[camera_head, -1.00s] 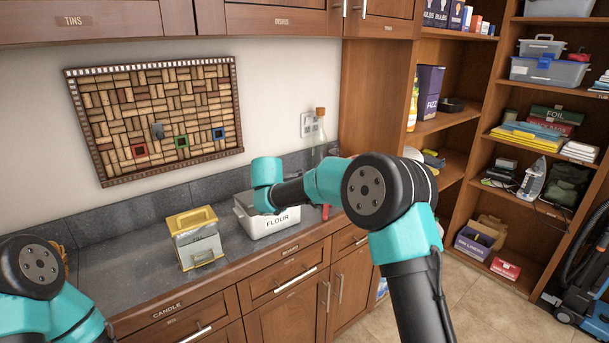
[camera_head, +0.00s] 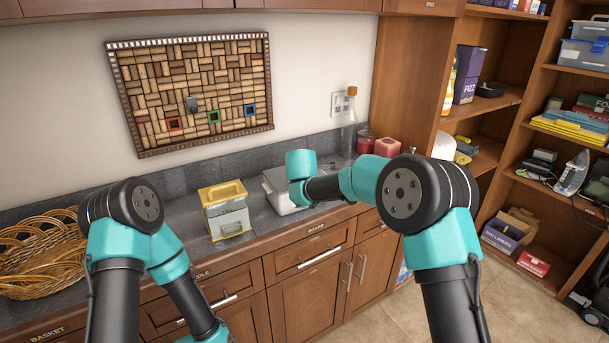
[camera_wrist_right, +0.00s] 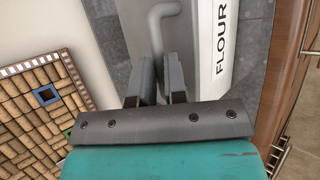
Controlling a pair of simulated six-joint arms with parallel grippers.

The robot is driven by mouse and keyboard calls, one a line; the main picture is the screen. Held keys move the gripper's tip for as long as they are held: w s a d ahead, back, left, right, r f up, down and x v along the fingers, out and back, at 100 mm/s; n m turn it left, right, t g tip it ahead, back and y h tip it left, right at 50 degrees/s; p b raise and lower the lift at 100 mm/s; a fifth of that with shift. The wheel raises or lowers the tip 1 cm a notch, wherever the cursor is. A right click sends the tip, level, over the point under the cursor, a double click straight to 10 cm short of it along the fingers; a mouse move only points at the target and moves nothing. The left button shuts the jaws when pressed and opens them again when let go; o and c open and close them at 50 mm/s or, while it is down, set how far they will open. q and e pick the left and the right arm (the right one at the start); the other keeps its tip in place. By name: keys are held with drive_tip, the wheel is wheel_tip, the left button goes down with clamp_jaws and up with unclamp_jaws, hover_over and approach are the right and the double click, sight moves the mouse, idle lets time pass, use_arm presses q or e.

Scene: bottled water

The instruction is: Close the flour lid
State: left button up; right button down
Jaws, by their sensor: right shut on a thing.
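The white flour box (camera_head: 276,200) stands on the counter, partly hidden behind my right arm. Its front with the FLOUR label (camera_wrist_right: 222,45) shows along the right of the right wrist view. Beside that front is a grey lid surface (camera_wrist_right: 122,28) with a bent grey handle (camera_wrist_right: 163,12). My right gripper (camera_wrist_right: 160,72) is over the box, with its fingers shut around the lower end of this handle. In the head view its fingers are hidden by the wrist. I cannot tell whether the lid is fully seated. My left arm reaches down past the bottom edge; its gripper is out of view.
A yellow-topped metal tin (camera_head: 226,210) stands left of the flour box. A wicker basket (camera_head: 40,260) is at the far left. A corked bottle (camera_head: 348,125), a red jar (camera_head: 365,142) and a pink candle (camera_head: 388,147) stand at the back right. Bare counter (camera_head: 190,220) lies left of the tin.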

drive_tip(key=c, duration=1.4)
unclamp_jaws()
drive_tip(key=shift+s+d+f, duration=0.1)
drive_tip(key=shift+d+f, duration=0.1)
drive_tip(key=shift+f, duration=0.85)
drive_tip(key=v, duration=1.2)
drive_tip(key=w+r+v, duration=0.1)
drive_tip(key=v, duration=0.5)
drive_tip(key=shift+s+a+r, duration=0.1)
drive_tip(key=shift+a+r, duration=0.05)
drive_tip(key=shift+a, duration=0.05)
